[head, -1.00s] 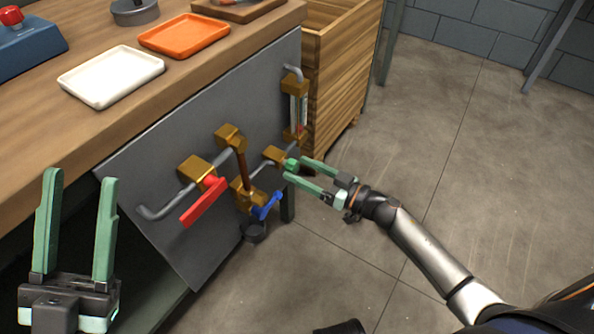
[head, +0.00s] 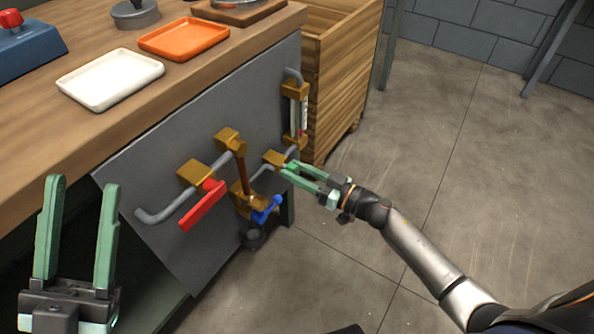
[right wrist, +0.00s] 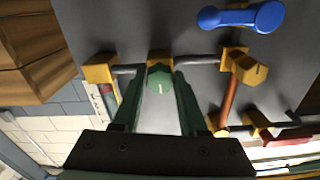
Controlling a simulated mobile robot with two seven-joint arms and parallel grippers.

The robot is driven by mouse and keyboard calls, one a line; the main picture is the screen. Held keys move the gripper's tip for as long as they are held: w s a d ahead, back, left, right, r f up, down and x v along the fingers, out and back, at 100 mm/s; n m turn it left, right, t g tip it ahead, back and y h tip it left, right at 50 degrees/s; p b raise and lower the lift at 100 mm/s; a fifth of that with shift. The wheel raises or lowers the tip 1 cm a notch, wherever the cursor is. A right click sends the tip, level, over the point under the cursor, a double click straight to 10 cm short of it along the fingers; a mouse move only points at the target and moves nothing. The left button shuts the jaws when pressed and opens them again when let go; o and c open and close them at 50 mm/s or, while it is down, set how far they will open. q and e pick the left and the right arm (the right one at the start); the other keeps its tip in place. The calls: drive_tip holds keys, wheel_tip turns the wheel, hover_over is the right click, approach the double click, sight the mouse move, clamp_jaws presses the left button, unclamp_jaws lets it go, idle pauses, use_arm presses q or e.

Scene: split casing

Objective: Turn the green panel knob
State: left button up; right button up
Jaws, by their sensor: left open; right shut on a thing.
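The green panel knob (right wrist: 160,78) is on a brass valve body (head: 274,158) at the right part of the grey panel (head: 140,179). In the right wrist view it sits between my fingertips, its round face and a pale mark showing. My right gripper (head: 291,169) is shut on the knob; its fingers mostly hide the knob in the head view. My left gripper (head: 84,184) is open and empty at the lower left, in front of the bench and apart from the panel.
A red lever (head: 203,206) and a blue handle (head: 268,209) are on the pipework left of the knob. A gauge tube (head: 304,115) stands above it. A wooden crate (head: 345,85) is behind. The benchtop holds a white tray (head: 70,85) and an orange tray (head: 150,47).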

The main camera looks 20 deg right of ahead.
clamp_jaws()
drive_tip(key=shift+n, duration=0.3)
